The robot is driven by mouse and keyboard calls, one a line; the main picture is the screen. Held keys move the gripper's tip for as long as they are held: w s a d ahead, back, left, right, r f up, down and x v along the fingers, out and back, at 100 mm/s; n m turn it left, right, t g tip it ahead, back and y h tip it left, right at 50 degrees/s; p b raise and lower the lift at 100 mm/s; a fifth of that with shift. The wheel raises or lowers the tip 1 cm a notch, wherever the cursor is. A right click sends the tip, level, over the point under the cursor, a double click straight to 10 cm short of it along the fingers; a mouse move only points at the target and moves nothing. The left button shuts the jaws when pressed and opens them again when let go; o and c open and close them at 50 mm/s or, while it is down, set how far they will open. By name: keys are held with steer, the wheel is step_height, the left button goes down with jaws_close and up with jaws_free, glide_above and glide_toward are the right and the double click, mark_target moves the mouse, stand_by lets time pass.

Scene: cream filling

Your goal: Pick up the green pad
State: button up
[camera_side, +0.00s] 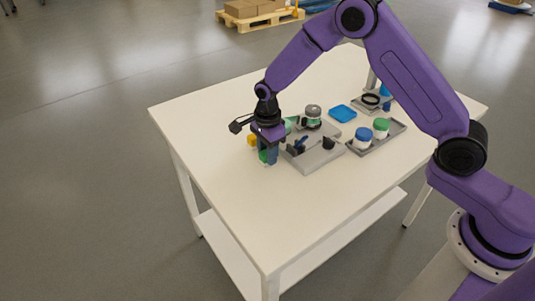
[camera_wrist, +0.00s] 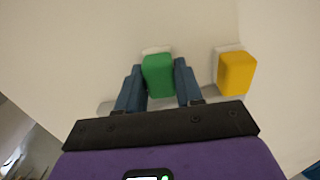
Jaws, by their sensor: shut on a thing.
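The green pad (camera_wrist: 157,75) is a rounded green block and sits between the two blue fingers of my gripper (camera_wrist: 159,82) in the wrist view. My gripper is shut on it, with a finger against each side. In the side view my gripper (camera_side: 268,155) points down at the left part of the white table, and a bit of the green pad (camera_side: 263,156) shows at the fingers. A pale piece lies behind the pad's top edge in the wrist view. I cannot tell whether the pad is clear of the table.
A yellow pad (camera_wrist: 236,73) stands close to the right of my gripper in the wrist view. A grey fixture (camera_side: 314,158), a grey tray with blue-lidded (camera_side: 363,134) and green-lidded (camera_side: 381,125) jars, and a blue dish (camera_side: 342,113) stand to the right. The table's front (camera_side: 270,220) is clear.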

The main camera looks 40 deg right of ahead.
steer(key=shift+r, duration=0.45)
step_height(320, 180, up, 2)
steer(key=shift+r, duration=0.2)
steer(key=s+d+r, duration=0.4)
steer(key=s+r, duration=0.5)
steer(key=s, duration=0.4)
steer(key=shift+s+r, duration=0.25)
steer(key=shift+r, duration=0.05)
